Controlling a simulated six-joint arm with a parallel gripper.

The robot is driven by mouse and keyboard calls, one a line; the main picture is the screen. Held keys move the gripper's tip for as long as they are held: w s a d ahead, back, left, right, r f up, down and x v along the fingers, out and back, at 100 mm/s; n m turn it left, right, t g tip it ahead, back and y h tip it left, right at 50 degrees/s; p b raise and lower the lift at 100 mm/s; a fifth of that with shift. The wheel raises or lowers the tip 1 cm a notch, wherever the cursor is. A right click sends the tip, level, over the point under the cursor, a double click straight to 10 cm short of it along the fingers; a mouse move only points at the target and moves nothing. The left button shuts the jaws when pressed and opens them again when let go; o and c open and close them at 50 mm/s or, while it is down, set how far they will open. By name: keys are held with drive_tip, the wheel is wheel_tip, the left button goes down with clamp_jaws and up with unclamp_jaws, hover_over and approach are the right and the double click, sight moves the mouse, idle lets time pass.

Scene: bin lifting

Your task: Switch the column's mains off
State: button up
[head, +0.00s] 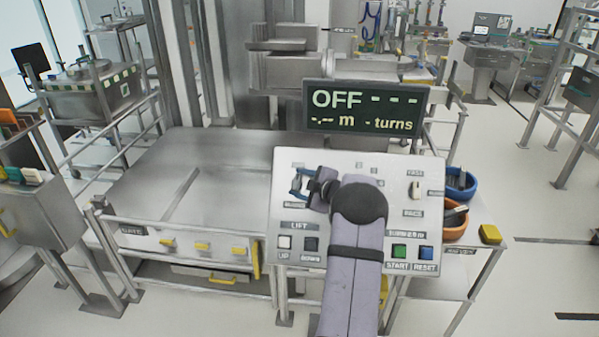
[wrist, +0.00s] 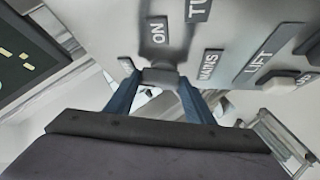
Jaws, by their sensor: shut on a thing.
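The sloped control panel (head: 345,165) stands in the middle of the head view. My gripper (head: 300,183) is at its upper left, its blue fingers against the panel face. In the wrist view, my gripper (wrist: 160,86) is shut on a grey switch handle (wrist: 160,76), one finger on each side. A MAINS label (wrist: 209,65) and an ON label (wrist: 157,31) are beside this switch. The mains switch is mostly hidden by my gripper in the head view. The display (head: 366,108) reads OFF with dashes.
LIFT buttons, UP (head: 285,242) and DOWN (head: 311,244), are at the panel's lower left. Green START (head: 399,252) and blue RESET (head: 425,253) are at lower right. A selector (head: 416,188) is at right. Blue (head: 471,192) and orange (head: 462,233) bowls stand beside the panel.

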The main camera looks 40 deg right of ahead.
drive_tip(key=shift+w+r+n+g+y+p, duration=0.1)
drive_tip(key=shift+r+n+g+y+p, duration=0.15)
drive_tip(key=shift+n+p, duration=0.45)
drive_tip(key=shift+r+n+g+y+p, duration=0.15)
drive_tip(key=shift+n+g+p, duration=0.25)
drive_tip(key=shift+p, duration=0.6)
drive_tip(key=shift+f, duration=0.1)
drive_tip(key=shift+f+n+p, duration=0.1)
drive_tip(key=shift+n+p, duration=0.2)
drive_tip(key=o, duration=1.1)
drive_tip(key=shift+c, duration=0.2)
drive_tip(key=shift+b+v, duration=0.6)
drive_tip(key=shift+v, duration=0.25)
drive_tip(key=b+v, duration=0.2)
drive_tip(key=v, duration=0.3)
drive_tip(key=shift+s+r, duration=0.2)
